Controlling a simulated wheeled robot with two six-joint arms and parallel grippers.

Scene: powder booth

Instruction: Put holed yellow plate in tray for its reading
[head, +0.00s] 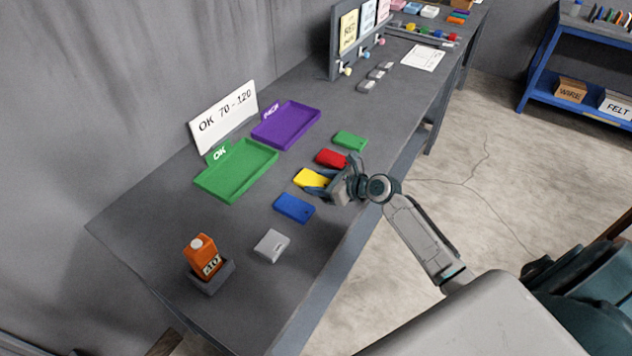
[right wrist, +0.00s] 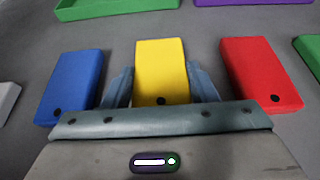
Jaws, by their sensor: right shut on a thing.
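The yellow plate (head: 307,179) lies in the row of coloured plates on the grey table. In the right wrist view the yellow plate (right wrist: 160,62) has a dark hole near its close end. My right gripper (head: 324,182) is shut on it, one finger on each side. The green tray (head: 238,184) has an OK tag and stands to the left, with the purple tray (head: 286,124) behind it; both are empty. A white sign (head: 224,118) reads OK 70 - 120. An orange gauge (head: 205,258) sits in a grey holder; its display is hard to read. My left gripper is out of view.
The blue plate (head: 294,208) and red plate (head: 331,158) lie close on either side of the yellow one. A green plate (head: 350,140) and a grey block (head: 271,246) lie further out. A hook board (head: 360,40) stands at the back.

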